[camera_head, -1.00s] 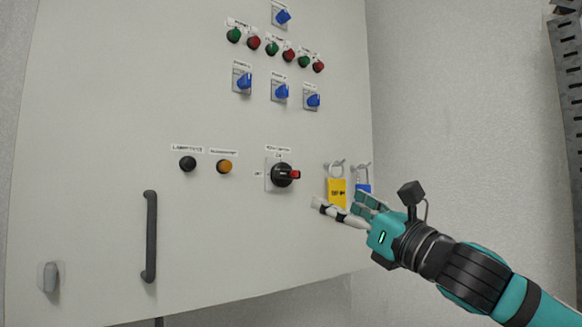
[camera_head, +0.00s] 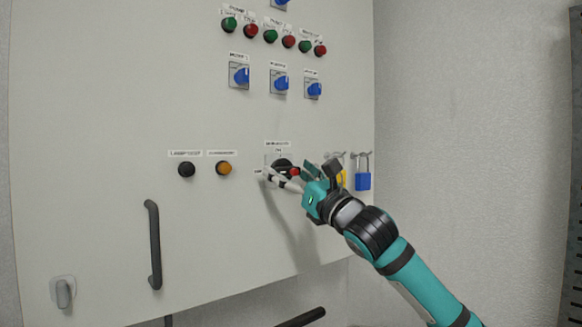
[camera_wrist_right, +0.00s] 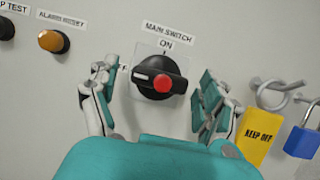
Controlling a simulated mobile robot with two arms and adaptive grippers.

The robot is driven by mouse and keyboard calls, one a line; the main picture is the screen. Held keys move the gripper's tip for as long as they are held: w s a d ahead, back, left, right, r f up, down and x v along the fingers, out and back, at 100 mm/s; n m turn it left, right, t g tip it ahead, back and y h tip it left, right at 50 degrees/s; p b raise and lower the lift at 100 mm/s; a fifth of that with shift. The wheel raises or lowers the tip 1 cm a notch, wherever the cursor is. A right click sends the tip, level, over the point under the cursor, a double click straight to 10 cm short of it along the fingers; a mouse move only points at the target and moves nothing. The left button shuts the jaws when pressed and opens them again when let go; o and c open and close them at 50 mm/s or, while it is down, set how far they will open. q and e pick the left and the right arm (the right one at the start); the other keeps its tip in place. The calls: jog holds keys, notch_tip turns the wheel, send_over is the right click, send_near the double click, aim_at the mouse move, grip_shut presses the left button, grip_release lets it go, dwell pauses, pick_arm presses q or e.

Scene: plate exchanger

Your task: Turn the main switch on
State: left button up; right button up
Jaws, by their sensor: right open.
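The main switch is a black rotary knob with a red end (camera_wrist_right: 158,80) on a pale plate, under the labels "MAIN SWITCH" and "ON" in the right wrist view. In the head view the switch (camera_head: 283,164) is partly hidden by my right gripper (camera_head: 284,176). In the right wrist view my right gripper (camera_wrist_right: 155,100) is open, with one finger on each side of the knob and visible gaps to it. The knob's red end faces the camera, toward the lower middle of the knob. My left gripper is not in view.
A dark door handle (camera_head: 153,245) stands out at lower left.

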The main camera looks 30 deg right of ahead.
jog(key=c, duration=1.2)
jog(key=shift+m, duration=0.4)
jog(key=m+h+p, duration=0.1)
jog(key=m+h, duration=0.1)
jog(key=m, duration=0.1)
jog(key=m+h+p, duration=0.1)
jog(key=m+h, duration=0.1)
jog(key=m, duration=0.1)
jog(key=shift+a+r+g+p, duration=0.1)
jog(key=shift+r+g+p, duration=0.05)
jog(key=shift+g+p, duration=0.2)
jog(key=m+h+p, duration=0.1)
jog(key=m, duration=0.2)
jog(key=m+g+h+p, duration=0.1)
jog(key=m+p, duration=0.1)
jog(key=m, duration=0.1)
jog(key=shift+r, duration=0.1)
jog(key=m+g+p, duration=0.1)
jog(key=m+p, duration=0.1)
jog(key=m, duration=0.1)
jog(key=m+g+h+p, duration=0.1)
jog(key=m+p, duration=0.1)
jog(key=m, duration=0.1)
jog(key=shift+g+h, duration=0.25)
jog(key=shift+h, duration=0.05)
jog(key=shift+m+g+p, duration=0.6)
jog(key=shift+m+p, duration=0.6)
jog(key=shift+m, duration=0.6)
